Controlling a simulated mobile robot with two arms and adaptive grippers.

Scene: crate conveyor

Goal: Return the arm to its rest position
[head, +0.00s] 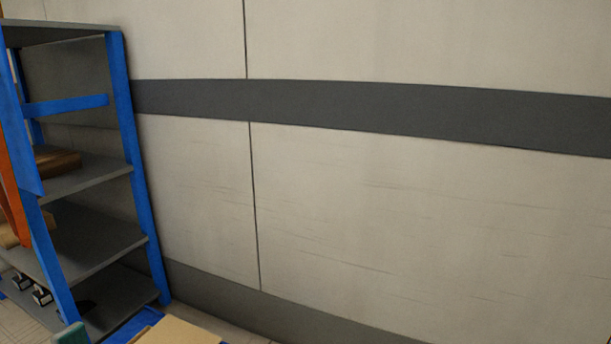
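Neither of my arms nor grippers can be made out in the head view. No crate or conveyor can be clearly identified here. What my grippers hold, if anything, is hidden from this view.
A shelf rack with blue posts (131,165) and grey shelves (95,240) stands at the left, with a brown box (72,161) on one shelf. A pale wall (420,220) with a dark stripe fills the rest. A tan flat surface (180,332) and a green object (73,334) show at the bottom edge.

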